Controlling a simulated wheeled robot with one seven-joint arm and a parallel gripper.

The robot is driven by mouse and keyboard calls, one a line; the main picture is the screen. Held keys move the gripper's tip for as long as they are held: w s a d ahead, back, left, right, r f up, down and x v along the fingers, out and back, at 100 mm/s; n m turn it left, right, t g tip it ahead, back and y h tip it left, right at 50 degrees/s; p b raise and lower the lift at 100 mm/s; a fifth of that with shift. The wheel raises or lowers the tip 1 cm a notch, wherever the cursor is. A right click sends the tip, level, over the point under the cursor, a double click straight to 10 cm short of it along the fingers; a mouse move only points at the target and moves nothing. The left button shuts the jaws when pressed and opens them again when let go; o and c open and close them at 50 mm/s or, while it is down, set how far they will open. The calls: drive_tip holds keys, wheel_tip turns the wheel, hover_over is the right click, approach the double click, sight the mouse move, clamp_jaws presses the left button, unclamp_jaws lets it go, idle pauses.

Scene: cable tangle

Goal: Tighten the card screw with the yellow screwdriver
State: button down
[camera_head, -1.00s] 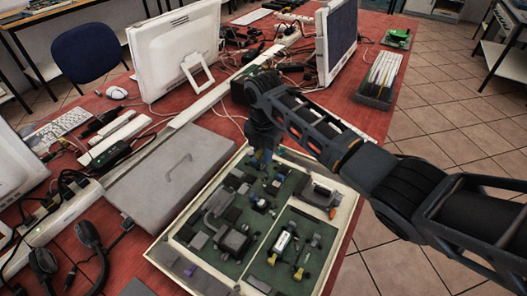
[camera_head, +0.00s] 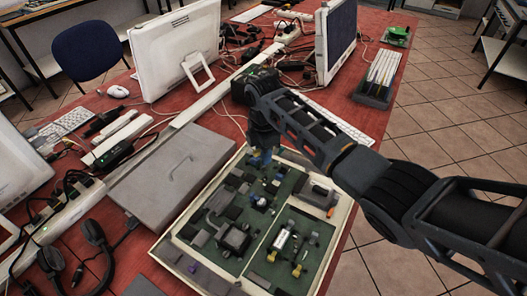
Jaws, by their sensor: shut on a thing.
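My gripper (camera_head: 260,158) points down at the far left corner of the open tray of parts (camera_head: 338,246). It is shut on a small yellow thing (camera_head: 254,161), which looks like the yellow screwdriver. The fingers and wrist hide most of it, and I cannot tell whether its tip touches anything. The tray holds a dark green board (camera_head: 262,226) with grey blocks and small parts. I cannot make out the card screw at this size.
A closed grey case (camera_head: 165,180) lies left of the tray. Monitors (camera_head: 185,50), power strips and loose cables crowd the table behind and to the left. A headset (camera_head: 95,240) lies at the front left. Bare red table shows in narrow strips beside the tray.

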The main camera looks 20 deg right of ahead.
drive_tip(key=shift+r+m, duration=0.1)
drive_tip(key=shift+m, duration=0.2)
drive_tip(key=shift+m+p, duration=1.15)
drive_tip(key=shift+m, duration=1.75)
drive_tip(key=m, duration=0.5)
drive_tip(key=shift+r, duration=3.45)
drive_tip(key=shift+s, duration=0.15)
